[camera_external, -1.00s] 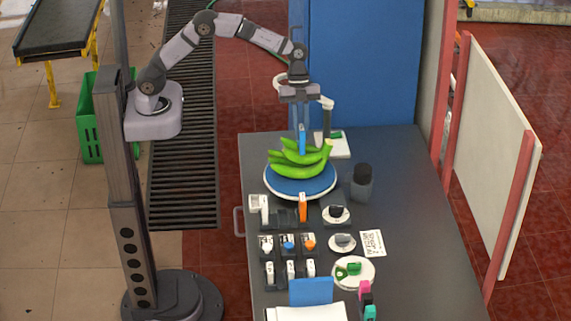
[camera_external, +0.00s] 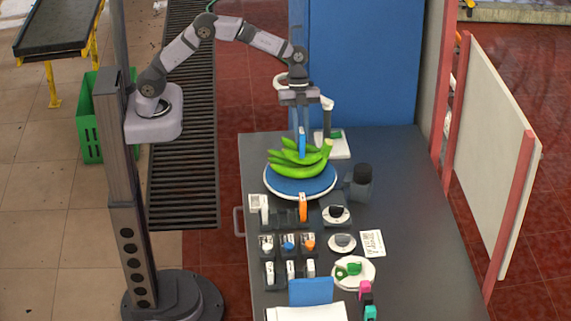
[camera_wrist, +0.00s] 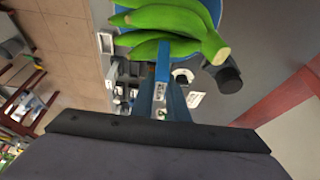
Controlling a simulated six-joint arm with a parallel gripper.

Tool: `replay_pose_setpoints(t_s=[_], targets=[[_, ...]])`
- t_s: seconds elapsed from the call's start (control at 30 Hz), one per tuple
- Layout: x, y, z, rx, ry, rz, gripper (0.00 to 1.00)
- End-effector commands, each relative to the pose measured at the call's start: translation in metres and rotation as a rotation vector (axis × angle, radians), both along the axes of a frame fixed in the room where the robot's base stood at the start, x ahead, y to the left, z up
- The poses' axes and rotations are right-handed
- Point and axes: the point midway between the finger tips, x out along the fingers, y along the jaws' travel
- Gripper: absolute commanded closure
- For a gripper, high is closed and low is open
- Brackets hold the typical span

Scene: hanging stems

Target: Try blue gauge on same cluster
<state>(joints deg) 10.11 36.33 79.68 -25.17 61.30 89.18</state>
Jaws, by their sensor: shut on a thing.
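A cluster of green bananas (camera_external: 297,161) lies on a round blue-topped stand with a white rim (camera_external: 302,189); the cluster also shows at the top of the wrist view (camera_wrist: 168,28). My gripper (camera_external: 301,128) is shut on the blue gauge (camera_external: 302,143) and holds it pointing down over the cluster. In the wrist view the blue gauge (camera_wrist: 163,66) reaches up to the lower edge of the bananas. Its tip overlaps the fruit in the external view, but I cannot tell whether it touches.
An orange gauge (camera_external: 303,207) stands upright in a holder in front of the stand. Several small holders, white dishes (camera_external: 354,272) and a card (camera_external: 371,243) fill the front of the dark table. A dark jar (camera_external: 361,182) stands right of the stand. The table's right side is clear.

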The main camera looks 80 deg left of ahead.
Motion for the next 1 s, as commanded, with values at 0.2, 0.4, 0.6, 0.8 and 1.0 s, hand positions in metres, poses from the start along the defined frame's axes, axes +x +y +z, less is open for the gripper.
replay_pose_setpoints(t_s=[0.2, 0.4, 0.6, 0.8, 1.0], targets=[[0.0, 0.0, -0.003, 0.0, 0.0, 0.0, 1.0], [0.0, 0.0, -0.006, 0.0, 0.0, 0.0, 1.0], [0.0, 0.0, -0.008, 0.0, 0.0, 0.0, 1.0], [0.0, 0.0, -0.011, 0.0, 0.0, 0.0, 1.0], [0.0, 0.0, -0.013, 0.0, 0.0, 0.0, 1.0]])
